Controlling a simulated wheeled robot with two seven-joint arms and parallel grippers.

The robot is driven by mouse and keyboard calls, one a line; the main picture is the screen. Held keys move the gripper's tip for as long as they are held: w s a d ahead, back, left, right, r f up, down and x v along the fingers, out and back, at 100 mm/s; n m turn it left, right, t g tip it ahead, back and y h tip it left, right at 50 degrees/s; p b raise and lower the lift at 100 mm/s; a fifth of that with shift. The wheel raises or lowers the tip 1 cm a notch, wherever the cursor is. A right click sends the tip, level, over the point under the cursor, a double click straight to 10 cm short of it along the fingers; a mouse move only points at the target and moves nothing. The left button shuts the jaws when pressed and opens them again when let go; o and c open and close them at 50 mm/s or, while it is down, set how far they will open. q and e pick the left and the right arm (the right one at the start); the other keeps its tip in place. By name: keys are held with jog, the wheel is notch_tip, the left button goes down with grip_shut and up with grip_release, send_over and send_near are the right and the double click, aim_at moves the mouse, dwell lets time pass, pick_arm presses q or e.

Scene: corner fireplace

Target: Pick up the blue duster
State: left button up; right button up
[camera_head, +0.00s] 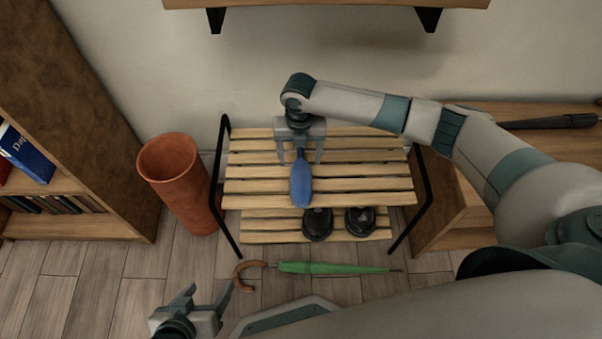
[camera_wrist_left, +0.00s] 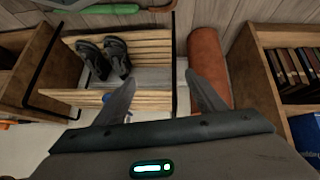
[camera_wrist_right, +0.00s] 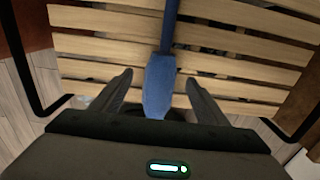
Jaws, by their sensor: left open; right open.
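The blue duster (camera_head: 301,185) lies on the upper slats of the wooden rack, its wide end toward the rack's front edge. My left gripper (camera_head: 207,293) is open and empty at the lower left, in front of the rack. In the left wrist view its fingers (camera_wrist_left: 160,80) are spread.
The slatted rack (camera_head: 372,184) has black side frames and holds dark shoes (camera_head: 317,224) below. A terracotta pot (camera_head: 187,190) stands at its left. A green umbrella (camera_head: 325,268) lies on the floor in front. A bookcase (camera_head: 128,100) stands left; a wall shelf (camera_head: 330,4) hangs above.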

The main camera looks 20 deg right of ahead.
aim_at(301, 168)
jog(key=f, duration=0.2)
jog(key=s+f, duration=0.1)
jog(key=f, duration=0.1)
jog(key=shift+f+b, duration=0.2)
jog(key=shift+b, duration=0.2)
pick_arm(q)
jog(key=shift+w+d+r+t+h, duration=0.25)
jog(key=shift+w+d+t+h, duration=0.1)
jog(key=shift+d, duration=0.35)
pick_arm(e)
jog(key=shift+f, duration=0.4)
pick_arm(q)
jog(key=shift+a, duration=0.1)
jog(key=shift+a, duration=0.1)
pick_arm(e)
jog(key=c, duration=1.3)
jog(key=shift+w+r, duration=0.1)
jog(key=shift+r, duration=0.05)
